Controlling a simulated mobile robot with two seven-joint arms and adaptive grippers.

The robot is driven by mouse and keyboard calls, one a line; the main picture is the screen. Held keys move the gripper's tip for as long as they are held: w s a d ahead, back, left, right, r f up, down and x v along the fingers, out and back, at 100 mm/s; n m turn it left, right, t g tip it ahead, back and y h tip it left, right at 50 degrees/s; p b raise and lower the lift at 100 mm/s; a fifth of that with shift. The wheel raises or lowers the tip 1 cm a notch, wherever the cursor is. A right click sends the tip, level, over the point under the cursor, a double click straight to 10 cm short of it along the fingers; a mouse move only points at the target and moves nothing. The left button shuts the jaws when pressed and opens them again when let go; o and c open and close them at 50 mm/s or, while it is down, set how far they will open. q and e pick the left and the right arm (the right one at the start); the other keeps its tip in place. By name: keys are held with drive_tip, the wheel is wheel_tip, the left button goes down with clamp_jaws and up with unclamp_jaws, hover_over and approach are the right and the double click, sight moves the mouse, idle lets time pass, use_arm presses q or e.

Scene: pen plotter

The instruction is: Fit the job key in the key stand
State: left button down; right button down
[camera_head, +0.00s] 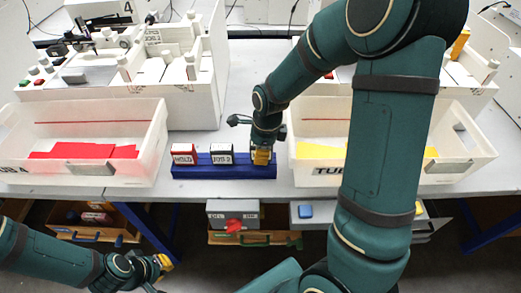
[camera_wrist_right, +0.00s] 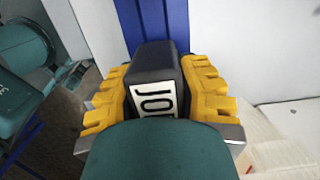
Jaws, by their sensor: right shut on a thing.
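The key stand (camera_head: 225,172) is a long blue block at the front of the table between two white bins. A red-topped key (camera_head: 184,154) and a dark key (camera_head: 222,154) with white labels stand in its left and middle parts. My right gripper (camera_head: 262,157) is at the stand's right end. In the right wrist view its yellow fingers are shut on the black job key (camera_wrist_right: 153,68), whose white label shows "JO". The blue stand (camera_wrist_right: 165,18) shows behind the key; whether the key is seated is hidden. My left gripper (camera_head: 164,264) is low at the left, away from the stand.
The left bin (camera_head: 90,113) holds red sheets, and the right bin (camera_head: 468,140) holds yellow ones. Both flank the stand closely. A white machine (camera_head: 190,85) stands behind. Drawers (camera_head: 232,213) are under the table edge.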

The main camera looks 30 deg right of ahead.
drive_tip(key=shift+f, duration=0.85)
drive_tip(key=c, duration=0.7)
unclamp_jaws()
drive_tip(key=shift+o, duration=0.2)
drive_tip(key=r, duration=0.4)
drive_tip(key=d+r, duration=0.1)
drive_tip(key=r, duration=0.7)
drive_tip(key=shift+s+d, duration=0.15)
drive_tip(key=shift+s, duration=0.25)
drive_tip(key=shift+f, duration=0.1)
